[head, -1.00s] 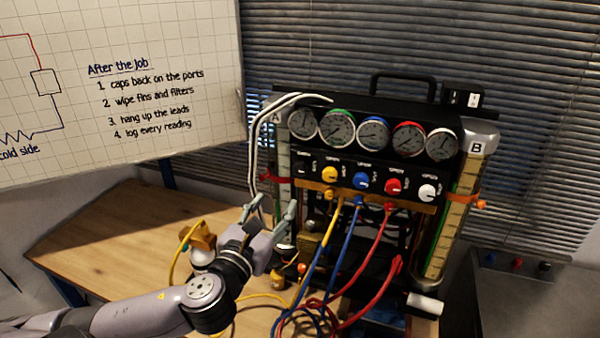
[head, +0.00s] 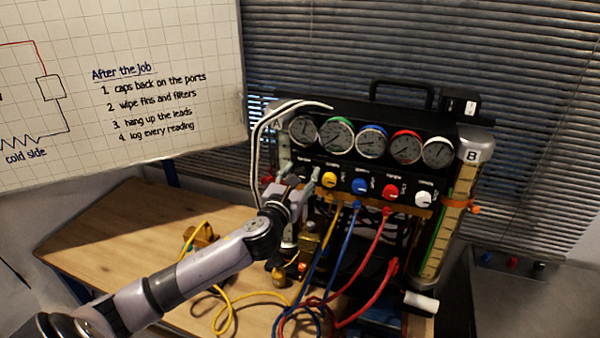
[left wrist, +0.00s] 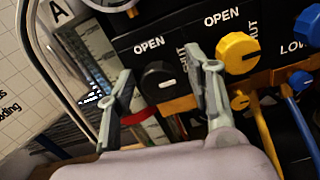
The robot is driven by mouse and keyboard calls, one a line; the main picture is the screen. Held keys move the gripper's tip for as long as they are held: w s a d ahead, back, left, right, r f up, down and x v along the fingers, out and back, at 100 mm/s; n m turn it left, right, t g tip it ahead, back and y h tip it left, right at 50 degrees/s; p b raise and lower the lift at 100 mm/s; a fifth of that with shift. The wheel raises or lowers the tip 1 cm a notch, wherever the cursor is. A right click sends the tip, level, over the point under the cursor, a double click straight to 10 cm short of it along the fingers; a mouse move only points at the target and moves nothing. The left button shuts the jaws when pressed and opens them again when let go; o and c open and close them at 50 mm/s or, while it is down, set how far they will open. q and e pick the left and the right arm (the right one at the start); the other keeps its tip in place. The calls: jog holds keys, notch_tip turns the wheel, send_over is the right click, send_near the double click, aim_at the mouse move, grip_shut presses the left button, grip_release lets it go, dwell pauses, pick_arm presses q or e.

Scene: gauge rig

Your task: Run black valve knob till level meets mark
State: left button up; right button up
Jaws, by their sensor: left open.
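The black valve knob (left wrist: 160,82) shows in the left wrist view under an "OPEN" label, at the left end of the valve row. My left gripper (left wrist: 161,72) is open, with one finger on each side of the knob; I cannot tell whether either touches it. Tube B (head: 449,225) stands at the right, with an orange clip (head: 455,203).
Yellow (head: 329,180), blue (head: 360,186), red (head: 390,191) and white (head: 423,198) knobs continue the row below several gauges (head: 371,141). Hoses hang in front below. White leads (head: 256,140) loop at the rig's left. The wooden table (head: 120,235) is mostly clear at left.

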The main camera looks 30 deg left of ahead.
pick_arm(q)
jog(key=shift+c, duration=0.3)
grip_shut()
dwell(0.4)
